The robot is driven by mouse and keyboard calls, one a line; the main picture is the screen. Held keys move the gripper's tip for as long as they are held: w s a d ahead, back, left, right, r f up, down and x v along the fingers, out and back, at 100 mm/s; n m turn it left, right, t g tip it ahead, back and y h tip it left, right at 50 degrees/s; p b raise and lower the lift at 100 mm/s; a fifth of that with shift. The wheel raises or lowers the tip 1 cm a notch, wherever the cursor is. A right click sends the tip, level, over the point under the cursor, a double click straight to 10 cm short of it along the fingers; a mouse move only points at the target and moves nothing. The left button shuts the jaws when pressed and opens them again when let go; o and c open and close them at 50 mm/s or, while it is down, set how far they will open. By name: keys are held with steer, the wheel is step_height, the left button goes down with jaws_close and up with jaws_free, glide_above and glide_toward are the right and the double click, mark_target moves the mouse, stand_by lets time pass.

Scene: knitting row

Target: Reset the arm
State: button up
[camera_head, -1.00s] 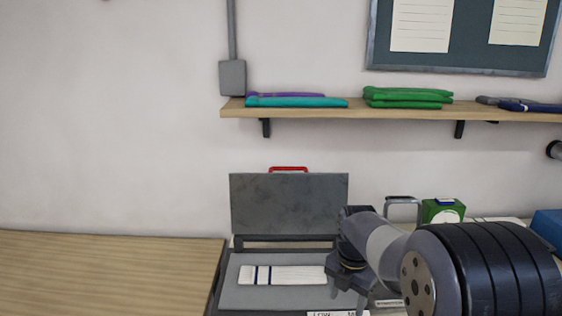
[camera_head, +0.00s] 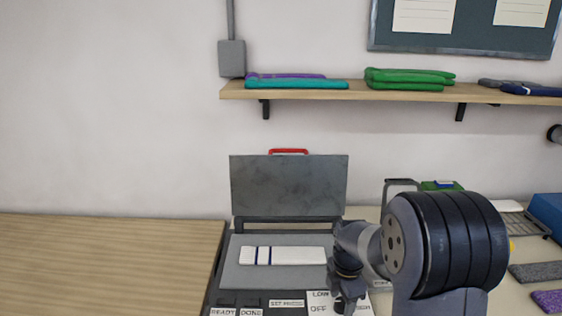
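My arm comes in from the lower right. My gripper (camera_head: 346,298) points down at the front right of an open grey press-like machine, near its labelled front panel. The fingers are small and dark, and I cannot tell whether they are apart or closed. No held object shows. The machine has a raised grey lid (camera_head: 289,186) with a red handle (camera_head: 288,151). A white strip with dark blue stripes (camera_head: 290,256) lies on its grey bed (camera_head: 240,279), left of my gripper and apart from it.
A wooden table (camera_head: 110,262) on the left is bare. A wall shelf (camera_head: 400,94) holds folded teal (camera_head: 297,85) and green (camera_head: 410,78) pieces. Behind my arm are a green device (camera_head: 440,185) and a blue box (camera_head: 548,212). Grey and purple patches (camera_head: 548,299) lie at right.

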steer(key=m, duration=0.4)
steer(key=shift+m, duration=0.4)
steer(key=m+p, duration=0.1)
steer(key=m, duration=0.3)
steer(key=shift+m, duration=0.4)
steer(key=m, duration=0.4)
steer(key=shift+m, duration=0.3)
steer(key=shift+m+p, duration=0.65)
steer(key=shift+m, duration=1.65)
